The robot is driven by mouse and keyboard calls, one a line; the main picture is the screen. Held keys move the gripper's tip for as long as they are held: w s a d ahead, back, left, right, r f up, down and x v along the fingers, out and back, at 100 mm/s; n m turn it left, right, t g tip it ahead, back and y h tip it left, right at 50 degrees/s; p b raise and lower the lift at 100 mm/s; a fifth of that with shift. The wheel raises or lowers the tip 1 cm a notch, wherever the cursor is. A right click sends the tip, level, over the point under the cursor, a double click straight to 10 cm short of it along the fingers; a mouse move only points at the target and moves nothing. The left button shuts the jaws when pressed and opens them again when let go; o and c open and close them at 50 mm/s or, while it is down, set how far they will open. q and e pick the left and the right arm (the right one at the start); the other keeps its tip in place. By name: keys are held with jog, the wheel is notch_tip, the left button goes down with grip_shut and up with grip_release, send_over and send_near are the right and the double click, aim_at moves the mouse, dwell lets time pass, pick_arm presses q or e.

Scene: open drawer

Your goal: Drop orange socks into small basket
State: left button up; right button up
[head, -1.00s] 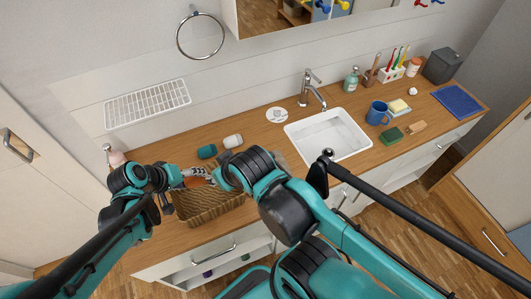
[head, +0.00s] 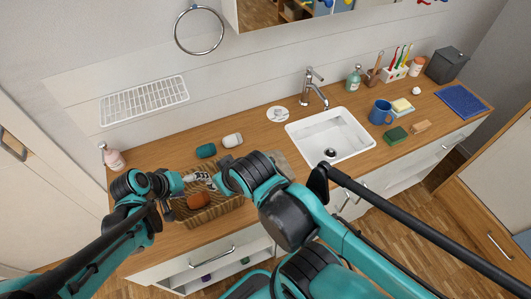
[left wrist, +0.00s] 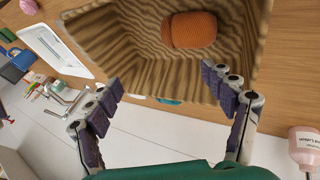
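A rolled pair of orange socks (head: 198,200) lies inside the small woven basket (head: 224,208) on the counter. In the left wrist view the orange socks (left wrist: 190,30) rest inside the basket (left wrist: 125,40), apart from the fingers. My left gripper (head: 203,181) is over the basket in the head view. In the left wrist view its two fingers (left wrist: 168,100) are spread wide with nothing between them. My right arm reaches in from the right, above the basket's right side. I cannot make out its gripper; part of the basket is hidden behind the arms.
A teal roll (head: 206,151) and a white roll (head: 232,140) lie behind the basket. A pink bottle (head: 113,159) stands at the counter's left end. The sink (head: 330,135) is to the right. An open drawer (head: 215,262) juts out below the counter.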

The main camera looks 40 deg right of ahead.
pick_arm(q)
jog(key=shift+r, duration=0.1)
jog(key=v, duration=1.2)
jog(key=shift+d, duration=0.1)
jog(key=s+a+f+n+t+y+b, duration=0.1)
jog(key=s+a+f+t+y+b, duration=0.1)
jog(key=a, duration=0.9)
jog(key=s+a+f+n+t+y+b, duration=0.2)
jog(key=s+a, duration=0.4)
jog(key=a, duration=0.6)
jog(key=t+y+b, duration=0.1)
jog(key=y, duration=0.1)
jog(key=shift+y, duration=0.3)
pick_arm(e)
notch_tip(320, 180, down, 5)
jog(key=shift+r, duration=0.1)
